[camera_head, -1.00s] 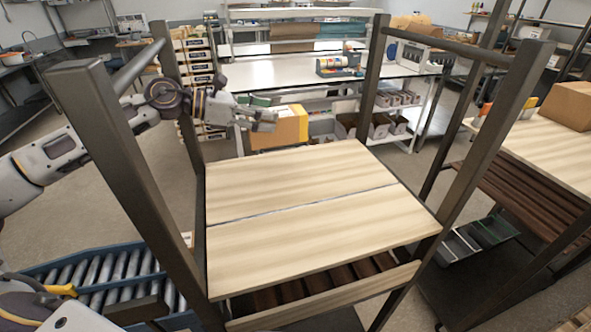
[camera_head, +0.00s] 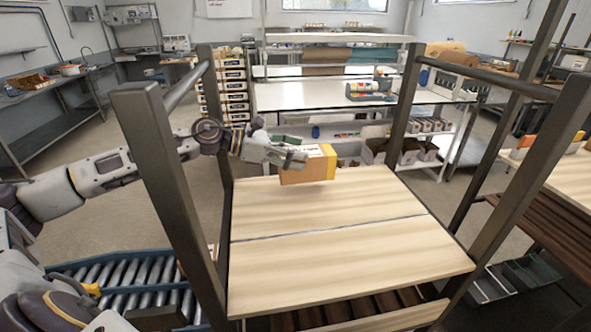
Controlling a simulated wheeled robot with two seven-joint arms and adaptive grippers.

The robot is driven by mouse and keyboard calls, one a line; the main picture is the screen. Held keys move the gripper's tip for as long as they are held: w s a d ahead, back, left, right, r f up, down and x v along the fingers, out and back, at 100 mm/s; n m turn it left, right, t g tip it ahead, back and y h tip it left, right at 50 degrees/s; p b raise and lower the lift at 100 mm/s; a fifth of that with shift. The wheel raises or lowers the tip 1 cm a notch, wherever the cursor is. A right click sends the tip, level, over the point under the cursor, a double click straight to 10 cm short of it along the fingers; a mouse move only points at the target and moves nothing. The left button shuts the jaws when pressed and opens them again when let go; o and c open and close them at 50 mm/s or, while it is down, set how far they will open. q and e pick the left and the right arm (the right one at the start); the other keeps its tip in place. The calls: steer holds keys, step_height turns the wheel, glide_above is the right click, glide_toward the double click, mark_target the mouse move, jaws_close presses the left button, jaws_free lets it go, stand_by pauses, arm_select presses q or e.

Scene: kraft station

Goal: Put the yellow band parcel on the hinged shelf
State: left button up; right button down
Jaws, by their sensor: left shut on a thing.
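The yellow band parcel (camera_head: 312,168) is a brown box with a yellow strip at its right end. My left gripper (camera_head: 296,160) is shut on it, reaching in between the left posts of the frame. The parcel is over the far edge of the hinged shelf (camera_head: 340,247), a pale wooden board with a seam across it. I cannot tell whether the parcel's underside touches the board. The shelf's top is otherwise bare. My right gripper is not in view.
Dark posts stand at the shelf's corners, the near left post (camera_head: 170,190) close to my left arm. A roller conveyor (camera_head: 125,283) lies at lower left. A white workbench (camera_head: 300,95) with bins stands behind.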

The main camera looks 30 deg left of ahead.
arm_select(q)
steer(key=shift+f, duration=0.6)
steer(key=shift+f+p, duration=0.35)
steer(key=shift+f, duration=1.55)
steer(key=shift+f, duration=0.1)
steer(key=o, duration=1.4)
